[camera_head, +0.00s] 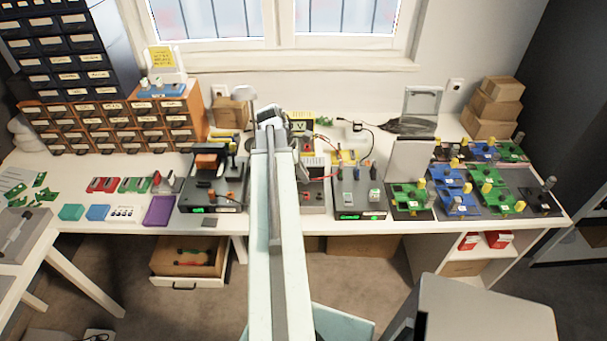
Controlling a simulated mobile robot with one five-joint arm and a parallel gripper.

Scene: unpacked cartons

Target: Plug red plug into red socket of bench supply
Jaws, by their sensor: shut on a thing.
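My gripper (270,114) is at the far end of my pale arm, which rises up the middle of the view over the workbench. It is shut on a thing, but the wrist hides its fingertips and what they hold. A grey bench unit (313,200), probably the bench supply, stands just right of the arm and is partly covered by it. A thin red lead (323,178) runs across its top towards the arm. I cannot make out the red plug or the red socket.
A yellow meter (301,127) stands close by my gripper. A black device (212,185) is left of the arm; another dark unit (360,205) and green and blue boards (457,200) are to the right. Drawer cabinets (110,122) stand back left. A drawer (188,262) hangs open below.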

